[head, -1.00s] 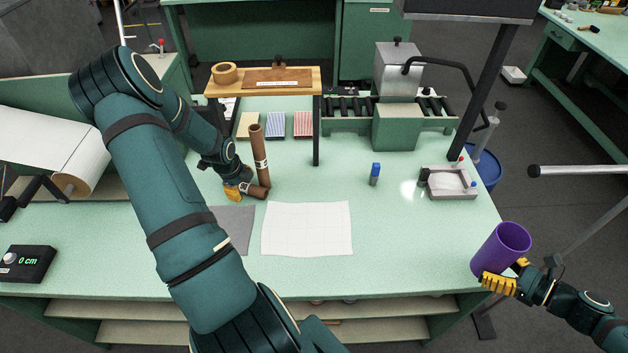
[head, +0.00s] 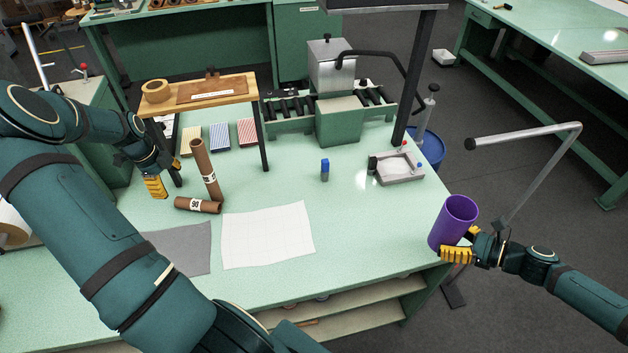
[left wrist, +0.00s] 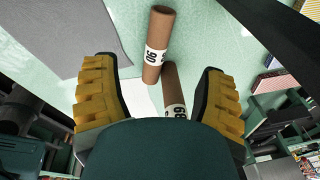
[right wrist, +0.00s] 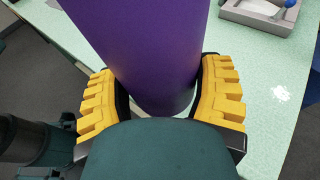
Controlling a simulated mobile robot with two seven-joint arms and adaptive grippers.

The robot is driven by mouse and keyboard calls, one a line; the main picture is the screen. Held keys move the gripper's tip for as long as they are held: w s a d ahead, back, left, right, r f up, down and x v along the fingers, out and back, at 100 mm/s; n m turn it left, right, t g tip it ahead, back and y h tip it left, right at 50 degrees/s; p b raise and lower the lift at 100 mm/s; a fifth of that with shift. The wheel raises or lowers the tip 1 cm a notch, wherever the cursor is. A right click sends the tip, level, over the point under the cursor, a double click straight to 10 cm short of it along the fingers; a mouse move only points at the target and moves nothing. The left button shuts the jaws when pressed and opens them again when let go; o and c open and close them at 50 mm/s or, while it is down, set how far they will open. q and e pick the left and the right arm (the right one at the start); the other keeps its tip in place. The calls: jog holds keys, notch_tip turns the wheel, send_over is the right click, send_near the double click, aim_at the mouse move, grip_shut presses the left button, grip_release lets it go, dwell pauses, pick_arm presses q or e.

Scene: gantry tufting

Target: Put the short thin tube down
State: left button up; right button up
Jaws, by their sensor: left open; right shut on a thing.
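The short thin brown tube (head: 198,205) lies on its side on the green table, with a white label band reading 90 or 06; it also shows in the left wrist view (left wrist: 159,30). My right gripper (head: 458,253) is shut on a purple cylinder (head: 450,225) at the table's right edge, also in the right wrist view (right wrist: 150,40).
A white gridded sheet (head: 268,235) and a grey sheet (head: 180,248) lie in front of the tubes. A wooden shelf (head: 200,92) on dark legs stands behind.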

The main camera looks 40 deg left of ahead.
aim_at(183, 200)
pick_arm(q)
jog(key=shift+a+f+h, duration=0.15)
jog(key=shift+a+h, duration=0.65)
jog(key=shift+a, duration=0.3)
jog(key=shift+h, duration=0.9)
jog(key=x, duration=0.3)
jog(key=a+x, duration=0.1)
jog(key=x, duration=0.2)
jog(key=shift+f, duration=0.3)
jog(key=shift+x, duration=2.55)
jog(key=shift+s+a+f, duration=0.1)
jog(key=shift+s+a, duration=0.05)
jog(key=shift+a, duration=0.05)
grip_shut()
notch_tip(183, 200, up, 28)
